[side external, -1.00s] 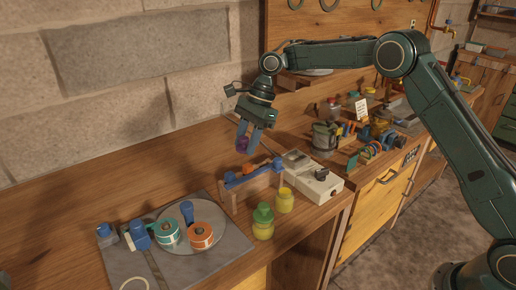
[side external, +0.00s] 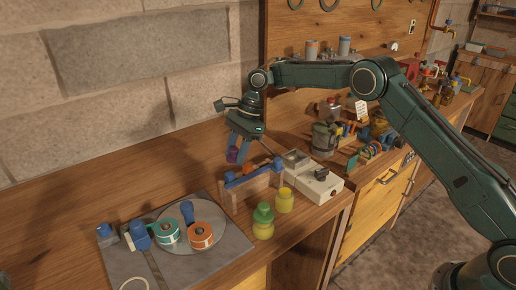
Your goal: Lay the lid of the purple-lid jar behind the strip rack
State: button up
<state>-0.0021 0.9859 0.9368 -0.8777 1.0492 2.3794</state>
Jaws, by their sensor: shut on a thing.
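My gripper (side external: 236,155) points down and is shut on a small purple lid (side external: 233,155), partly hidden between its fingers. It holds the lid above the wooden bench, on the wall side of the strip rack. The strip rack (side external: 254,189) is a low wooden stand with a blue bar across its top and a small orange piece near it. A yellow jar (side external: 284,202) stands in front and to the right of the rack. I cannot tell whether it is the jar that the purple lid belongs to.
A jar with a green lid (side external: 263,221) stands in front of the rack. A pale device (side external: 318,185) is to the right. A grey board (side external: 225,262) with tape rolls and blue-topped items lies to the left. The bench (side external: 120,180) along the wall is clear.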

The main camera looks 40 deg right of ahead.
jog(key=shift+f, duration=3.15)
jog(key=shift+f, duration=0.1)
jog(key=o, duration=0.7)
jog(key=v, duration=0.7)
jog(key=shift+d+r, duration=0.15)
jog(key=shift+r, duration=0.2)
jog(key=shift+r, duration=0.1)
